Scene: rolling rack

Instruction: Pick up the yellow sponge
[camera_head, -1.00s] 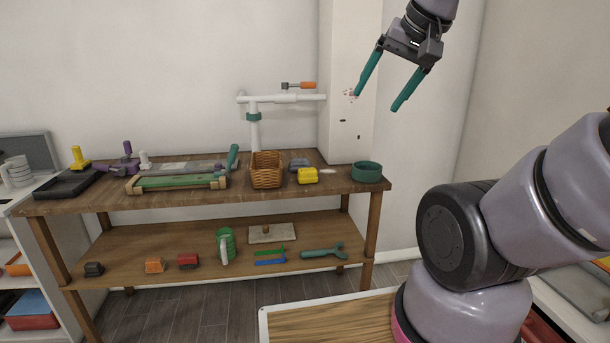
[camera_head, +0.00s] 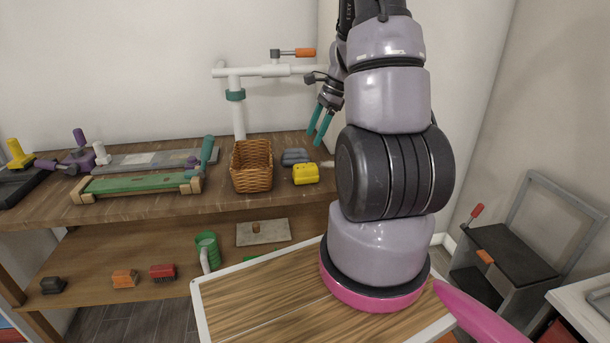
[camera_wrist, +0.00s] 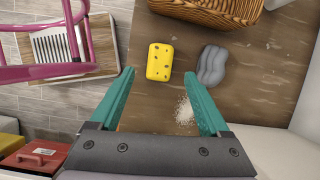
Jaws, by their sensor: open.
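The yellow sponge (camera_head: 306,174) lies on the top shelf of the wooden rack, right of the wicker basket, in the head view. In the wrist view the sponge (camera_wrist: 159,62) is a yellow block with dark spots, lying beyond the fingertips and near the shelf edge. My gripper (camera_head: 321,124) is above the shelf, just up and right of the sponge in the head view. Its two teal fingers (camera_wrist: 160,72) are open with nothing held between them. The sponge appears between the finger lines, apart from both fingers.
A grey lumpy object (camera_wrist: 212,65) lies close to the right of the sponge. The wicker basket (camera_head: 252,166) stands on its left in the head view. A pale grainy patch (camera_wrist: 184,110) is on the shelf. A white pipe frame (camera_head: 238,110) rises behind the basket.

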